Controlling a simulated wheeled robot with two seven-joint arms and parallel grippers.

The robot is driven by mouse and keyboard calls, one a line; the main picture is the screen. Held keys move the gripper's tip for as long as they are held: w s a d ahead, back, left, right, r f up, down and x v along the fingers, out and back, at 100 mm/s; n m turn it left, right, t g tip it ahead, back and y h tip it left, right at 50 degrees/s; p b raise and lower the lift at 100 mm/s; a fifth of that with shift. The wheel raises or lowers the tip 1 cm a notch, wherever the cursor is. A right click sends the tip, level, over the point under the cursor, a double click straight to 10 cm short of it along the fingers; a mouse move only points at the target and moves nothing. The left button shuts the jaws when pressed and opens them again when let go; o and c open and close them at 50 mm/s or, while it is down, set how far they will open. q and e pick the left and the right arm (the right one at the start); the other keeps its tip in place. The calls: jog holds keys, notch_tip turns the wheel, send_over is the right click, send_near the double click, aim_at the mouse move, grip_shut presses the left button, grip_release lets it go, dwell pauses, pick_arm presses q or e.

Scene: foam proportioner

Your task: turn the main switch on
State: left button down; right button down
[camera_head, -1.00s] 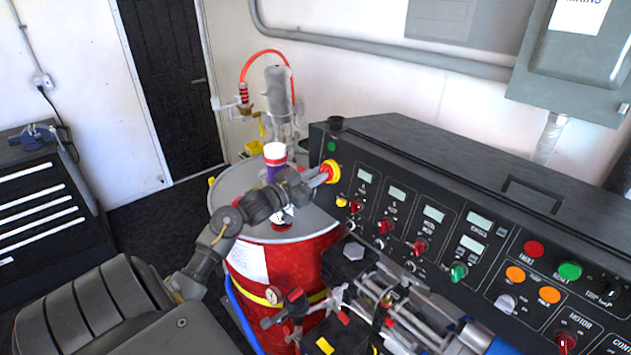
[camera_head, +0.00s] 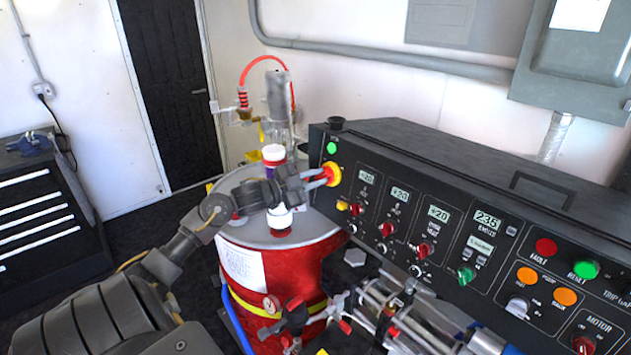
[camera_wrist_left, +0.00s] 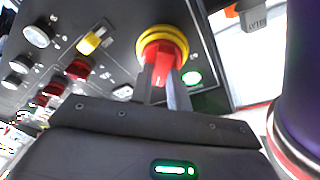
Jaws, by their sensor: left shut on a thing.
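The main switch (camera_head: 334,173), a red knob on a yellow ring, sits at the left end of the black control panel (camera_head: 520,205). My left gripper (camera_head: 320,177) reaches it from the left and is shut on the red knob. In the left wrist view the two fingers (camera_wrist_left: 163,86) hold the knob's red handle on both sides, in front of the yellow ring of the main switch (camera_wrist_left: 162,40). A green lamp (camera_head: 331,148) above the switch glows, and it also shows lit in the left wrist view (camera_wrist_left: 191,78). My right gripper is not in view.
Panel displays (camera_head: 438,214) show digits. Pump parts and hoses (camera_head: 400,310) fill the space below the panel. A black tool cabinet (camera_head: 40,215) stands at left.

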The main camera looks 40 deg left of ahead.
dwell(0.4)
pick_arm(q)
jog(key=c, duration=1.3)
grip_release()
jog(key=shift+c, duration=0.2)
jog(key=shift+s+a+f+b, duration=0.15)
jog(key=shift+s+b, duration=0.15)
jog(key=shift+s, duration=0.15)
jog(key=b+v, duration=0.3)
jog(key=v, duration=0.7)
jog(key=shift+w, duration=0.1)
